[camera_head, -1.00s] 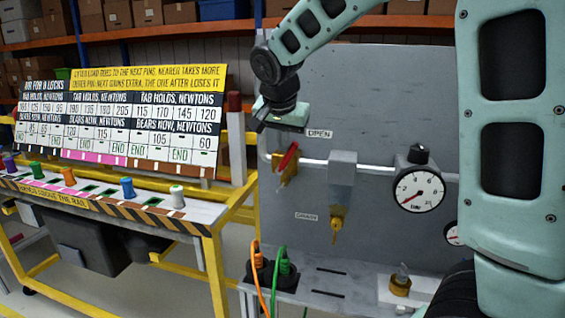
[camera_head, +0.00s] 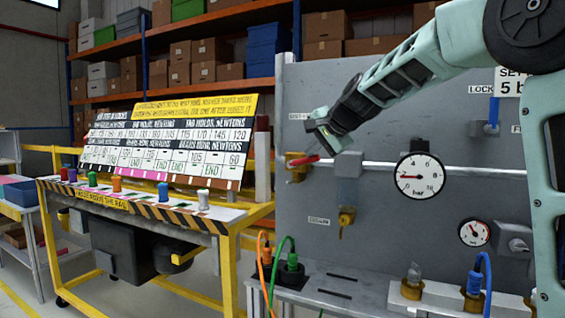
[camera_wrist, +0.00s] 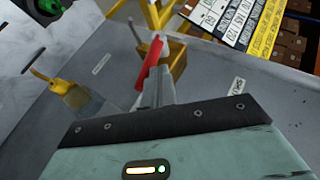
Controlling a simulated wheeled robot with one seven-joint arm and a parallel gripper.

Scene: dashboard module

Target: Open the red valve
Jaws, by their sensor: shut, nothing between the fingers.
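The red valve handle (camera_head: 303,161) sits on a brass valve body (camera_head: 294,174) on the pipe at the left of the grey panel. The handle lies nearly along the pipe, its free end slightly raised to the right. My gripper (camera_head: 331,151) is at the handle's right end, shut and empty. In the wrist view the red handle (camera_wrist: 149,63) and brass body (camera_wrist: 176,62) show just beyond my narrow closed fingers (camera_wrist: 156,88). The fingers are beside the handle's near end; I cannot tell if they touch it.
A pressure gauge (camera_head: 419,176) is on the panel to the right, with a smaller gauge (camera_head: 474,232) below. A yellow-handled fitting (camera_head: 346,218) hangs below the pipe. Orange and green cables stand on the lower ledge. A yellow-framed bench (camera_head: 228,255) is at left.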

